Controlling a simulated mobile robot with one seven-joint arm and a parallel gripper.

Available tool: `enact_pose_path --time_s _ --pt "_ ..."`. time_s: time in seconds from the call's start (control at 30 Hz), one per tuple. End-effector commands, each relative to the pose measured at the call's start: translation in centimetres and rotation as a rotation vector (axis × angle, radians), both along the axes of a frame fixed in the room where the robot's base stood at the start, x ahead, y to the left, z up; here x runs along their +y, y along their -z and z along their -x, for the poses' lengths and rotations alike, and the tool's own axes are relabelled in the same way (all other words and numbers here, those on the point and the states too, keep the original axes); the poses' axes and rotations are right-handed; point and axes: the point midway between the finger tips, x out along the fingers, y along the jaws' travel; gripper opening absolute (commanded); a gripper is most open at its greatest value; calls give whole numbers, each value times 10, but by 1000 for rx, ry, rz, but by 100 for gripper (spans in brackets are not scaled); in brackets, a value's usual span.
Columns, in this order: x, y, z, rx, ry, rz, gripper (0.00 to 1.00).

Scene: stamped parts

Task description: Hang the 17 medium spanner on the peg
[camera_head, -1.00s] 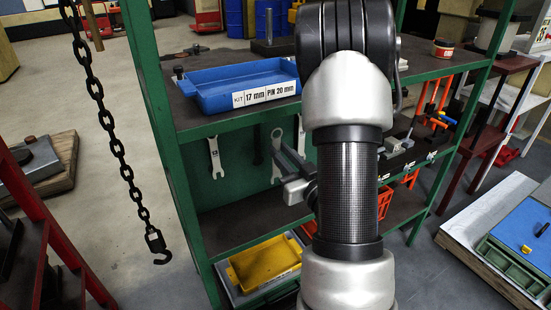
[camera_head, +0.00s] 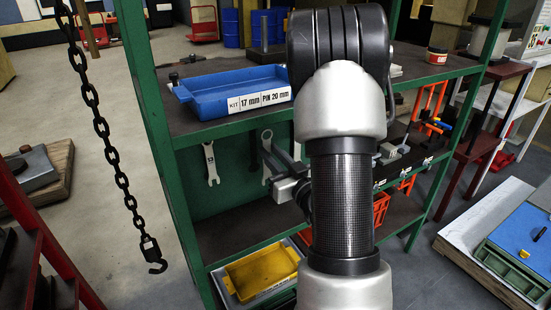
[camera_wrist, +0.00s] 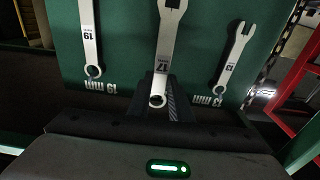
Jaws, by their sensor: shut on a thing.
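The spanner marked 17 (camera_wrist: 164,50) is in the middle of the wrist view, its ring end towards my gripper and its open jaw at the top edge. My gripper (camera_wrist: 158,98) is shut on it near the ring end. It is in front of a green panel (camera_wrist: 125,40); whether the spanner touches a peg cannot be seen. In the head view my gripper (camera_head: 270,152) is at this panel, below the blue tray, beside a pale spanner (camera_head: 266,158). My arm hides part of this area.
A spanner marked 19 (camera_wrist: 90,40) hangs on the left of the wrist view, and a smaller one marked 13 (camera_wrist: 234,55) on the right. The blue tray (camera_head: 205,105) stands on the shelf above. A yellow tray (camera_head: 262,275) lies below. A chain (camera_head: 104,130) hangs at left.

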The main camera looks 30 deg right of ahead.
Motion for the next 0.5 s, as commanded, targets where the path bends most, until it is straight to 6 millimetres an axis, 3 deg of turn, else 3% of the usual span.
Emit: enact_pose_path --time_s 0.5 --pt "1 0 -32 -2 0 1 0"
